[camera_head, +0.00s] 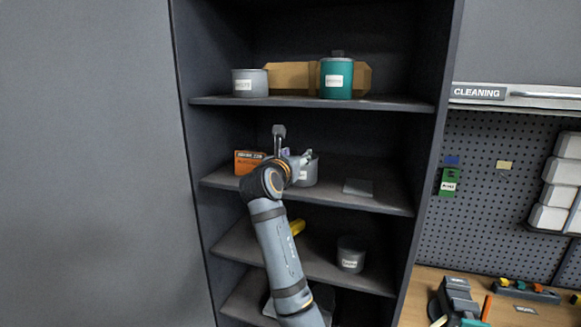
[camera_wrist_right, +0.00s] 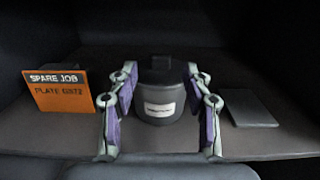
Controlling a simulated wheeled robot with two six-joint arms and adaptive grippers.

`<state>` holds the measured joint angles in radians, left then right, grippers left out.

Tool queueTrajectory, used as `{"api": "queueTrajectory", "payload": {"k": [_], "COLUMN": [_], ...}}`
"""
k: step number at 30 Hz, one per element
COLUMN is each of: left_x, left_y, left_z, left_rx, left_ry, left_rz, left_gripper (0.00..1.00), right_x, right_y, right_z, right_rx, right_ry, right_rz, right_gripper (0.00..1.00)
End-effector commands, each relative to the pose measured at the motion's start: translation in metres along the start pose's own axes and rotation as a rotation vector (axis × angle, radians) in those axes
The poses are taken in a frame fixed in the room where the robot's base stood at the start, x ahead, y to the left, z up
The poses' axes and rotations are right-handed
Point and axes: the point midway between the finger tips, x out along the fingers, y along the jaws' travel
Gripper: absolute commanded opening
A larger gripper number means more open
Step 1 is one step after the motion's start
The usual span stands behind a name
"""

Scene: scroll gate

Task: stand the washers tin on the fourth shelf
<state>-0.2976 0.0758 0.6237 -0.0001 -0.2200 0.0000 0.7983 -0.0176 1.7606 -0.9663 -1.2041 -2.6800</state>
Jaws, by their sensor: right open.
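A dark grey tin (camera_wrist_right: 160,100) with a knobbed lid and a white label stands upright on a shelf in the right wrist view. Its label is too blurred to read, so I cannot confirm that it is the washers tin. In the head view this tin (camera_head: 310,172) is partly hidden behind my right gripper (camera_head: 297,162). My right gripper (camera_wrist_right: 161,80) is open, with one finger on each side of the tin. Gaps show between the fingers and the tin. My left gripper is not in view.
An orange spare job sign (camera_wrist_right: 58,90) stands left of the tin and a flat grey plate (camera_wrist_right: 248,108) lies right. The shelf above (camera_head: 395,104) holds a grey tin (camera_head: 249,84), a teal tin (camera_head: 337,76) and cardboard. Another dark tin (camera_head: 350,256) stands on the shelf below.

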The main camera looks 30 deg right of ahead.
Motion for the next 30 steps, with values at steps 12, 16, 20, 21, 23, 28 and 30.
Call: {"api": "queueTrajectory", "payload": {"k": [12, 16, 20, 21, 23, 28, 30], "left_x": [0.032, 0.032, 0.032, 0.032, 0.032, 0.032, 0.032], "left_y": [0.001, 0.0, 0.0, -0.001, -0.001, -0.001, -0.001], "left_z": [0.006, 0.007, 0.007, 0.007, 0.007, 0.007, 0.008], "left_rx": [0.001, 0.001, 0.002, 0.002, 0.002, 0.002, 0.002], "left_ry": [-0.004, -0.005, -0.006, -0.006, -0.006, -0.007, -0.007], "left_rz": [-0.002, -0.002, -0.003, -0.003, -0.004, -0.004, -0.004], "left_gripper": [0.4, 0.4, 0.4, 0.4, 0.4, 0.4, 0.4], "right_x": [-0.072, -0.075, -0.074, -0.074, -0.074, -0.074, -0.072], "right_y": [0.0, -0.001, -0.001, -0.001, -0.001, -0.001, 0.0], "right_z": [-0.002, 0.0, 0.0, 0.0, 0.0, -0.001, -0.011], "right_rx": [0.002, -0.001, -0.001, -0.001, -0.001, 0.001, 0.027], "right_ry": [0.001, 0.0, 0.0, 0.0, 0.0, 0.001, 0.015], "right_rz": [0.001, -0.001, -0.001, -0.001, -0.001, -0.001, 0.005], "right_gripper": [0.49, 0.49, 0.49, 0.49, 0.49, 0.49, 0.49]}}
